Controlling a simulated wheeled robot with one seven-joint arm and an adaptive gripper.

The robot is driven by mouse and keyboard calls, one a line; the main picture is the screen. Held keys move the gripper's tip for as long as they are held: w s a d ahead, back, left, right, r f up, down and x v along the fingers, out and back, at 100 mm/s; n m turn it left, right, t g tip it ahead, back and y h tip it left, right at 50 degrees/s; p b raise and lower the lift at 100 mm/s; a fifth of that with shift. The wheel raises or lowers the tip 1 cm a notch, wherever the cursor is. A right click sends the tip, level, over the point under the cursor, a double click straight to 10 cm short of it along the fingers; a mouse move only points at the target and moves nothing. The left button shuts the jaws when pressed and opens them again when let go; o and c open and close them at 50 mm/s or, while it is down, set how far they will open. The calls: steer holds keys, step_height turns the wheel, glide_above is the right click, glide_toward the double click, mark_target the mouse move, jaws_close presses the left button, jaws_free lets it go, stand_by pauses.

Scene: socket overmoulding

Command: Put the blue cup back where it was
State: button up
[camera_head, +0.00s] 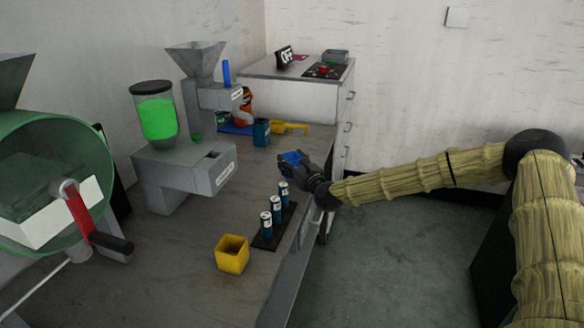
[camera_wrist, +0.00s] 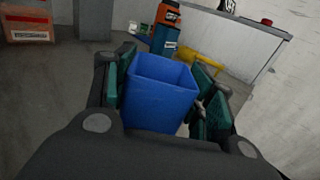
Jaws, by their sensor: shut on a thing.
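The blue cup (camera_wrist: 160,92) is a square, open-topped container held between the two finger pads of my gripper (camera_wrist: 168,98) in the wrist view. It looks upright there, and its inside looks empty. In the head view the blue cup (camera_head: 292,158) shows as a small blue patch between the dark fingers of my gripper (camera_head: 290,165). The gripper is shut on it near the right edge of the workbench (camera_head: 180,262). I cannot tell how far the cup is above the bench.
A black strip with several teal cylinders (camera_head: 276,210) and a yellow square cup (camera_head: 232,254) stand nearer. Beyond my gripper are a dark blue container (camera_head: 261,132), a yellow scoop-like item (camera_head: 290,127) and an orange item (camera_head: 243,105). A grey machine (camera_head: 185,165) stands left. Bench between is clear.

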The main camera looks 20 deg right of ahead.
steer(key=shift+f, duration=1.2)
steer(key=shift+f, duration=0.15)
steer(key=o, duration=1.1)
steer(key=shift+c, duration=0.2)
steer(key=s+d+b, duration=0.1)
steer(key=s+d, duration=0.1)
steer(key=s, duration=0.9)
steer(key=shift+s+d, duration=0.2)
steer(key=shift+s, duration=0.2)
